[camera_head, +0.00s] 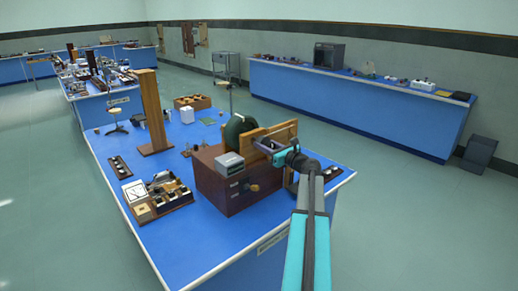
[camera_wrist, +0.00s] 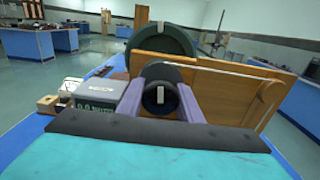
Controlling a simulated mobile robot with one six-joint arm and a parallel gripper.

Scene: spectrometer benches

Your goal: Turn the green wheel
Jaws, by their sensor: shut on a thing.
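The green wheel (camera_head: 235,130) stands upright on a dark wooden box (camera_head: 213,191), partly behind a light wooden frame (camera_head: 286,132). In the wrist view the dark green wheel (camera_wrist: 183,42) rises behind the frame's wooden panel (camera_wrist: 215,71), with a pale mark near its top. My gripper (camera_head: 270,146) reaches in from the right. In the wrist view its two purple fingers (camera_wrist: 160,97) are shut on a round black knob (camera_wrist: 160,76) with a pale stripe, in front of the wheel. Whether the knob joins the wheel is hidden.
A grey meter box (camera_head: 229,163) stands just left of my gripper and also shows in the wrist view (camera_wrist: 97,96). A tall wooden post (camera_head: 152,111) and a small instrument board (camera_head: 157,196) share the blue bench (camera_head: 200,245). Open floor lies to the right.

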